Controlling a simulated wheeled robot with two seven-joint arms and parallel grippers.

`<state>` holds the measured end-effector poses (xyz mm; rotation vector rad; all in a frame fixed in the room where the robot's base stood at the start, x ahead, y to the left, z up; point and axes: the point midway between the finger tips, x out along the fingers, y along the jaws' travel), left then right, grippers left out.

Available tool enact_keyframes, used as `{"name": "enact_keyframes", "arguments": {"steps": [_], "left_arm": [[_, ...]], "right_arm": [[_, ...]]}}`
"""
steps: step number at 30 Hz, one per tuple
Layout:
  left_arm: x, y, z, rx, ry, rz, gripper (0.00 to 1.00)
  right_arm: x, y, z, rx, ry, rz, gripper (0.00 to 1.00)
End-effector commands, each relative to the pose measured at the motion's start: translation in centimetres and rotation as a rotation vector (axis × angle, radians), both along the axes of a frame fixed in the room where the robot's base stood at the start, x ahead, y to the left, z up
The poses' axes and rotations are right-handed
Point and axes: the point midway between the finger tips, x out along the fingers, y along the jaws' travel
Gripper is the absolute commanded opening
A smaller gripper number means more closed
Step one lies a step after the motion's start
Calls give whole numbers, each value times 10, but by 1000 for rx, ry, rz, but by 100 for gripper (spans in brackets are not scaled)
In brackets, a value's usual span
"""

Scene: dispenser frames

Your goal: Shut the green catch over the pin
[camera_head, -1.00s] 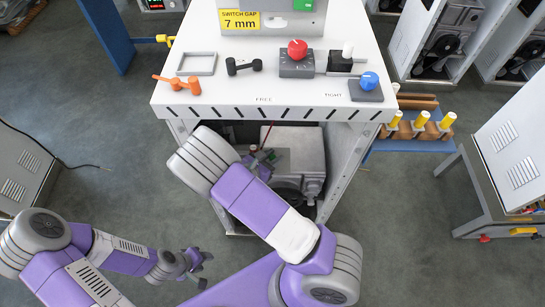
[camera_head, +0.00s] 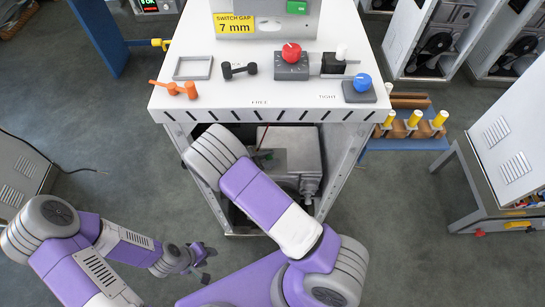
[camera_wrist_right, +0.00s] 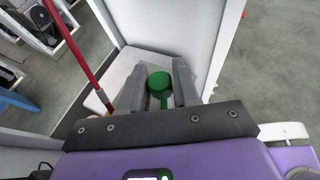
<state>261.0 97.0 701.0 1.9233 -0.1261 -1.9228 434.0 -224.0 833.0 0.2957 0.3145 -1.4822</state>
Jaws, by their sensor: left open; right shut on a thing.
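The green catch (camera_wrist_right: 166,83) shows in the right wrist view as a round green piece with a short stem, between the two grey fingers of my right gripper (camera_wrist_right: 168,72). The right gripper is shut on it, inside the open front of the white cabinet. I cannot make out the pin. My left gripper (camera_head: 206,263) is open and empty, low over the floor at the left, well away from the cabinet.
A thin red rod (camera_wrist_right: 75,50) stands left of the right gripper. The cabinet's white side wall (camera_wrist_right: 195,35) is close behind it. The white top (camera_head: 220,98) carries red (camera_head: 291,53) and blue (camera_head: 362,82) knobs and orange (camera_head: 175,89) and black (camera_head: 239,69) handles.

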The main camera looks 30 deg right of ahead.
Motion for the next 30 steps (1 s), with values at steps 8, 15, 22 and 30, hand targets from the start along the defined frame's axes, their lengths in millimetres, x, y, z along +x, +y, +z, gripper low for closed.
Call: {"name": "enact_keyframes", "arguments": {"steps": [8, 15, 22, 30], "left_arm": [[0, 0, 0, 0, 0, 0, 43], [0, 0, 0, 0, 0, 0, 43], [0, 0, 0, 0, 0, 0, 43], [0, 0, 3, 0, 0, 0, 43]], "right_arm": [[0, -1, 1, -2, 1, -40, 0], [0, -1, 1, -1, 2, -38, 46], [0, -1, 0, 0, 1, -39, 52], [0, 18, 9, 1, -1, -35, 52]]}}
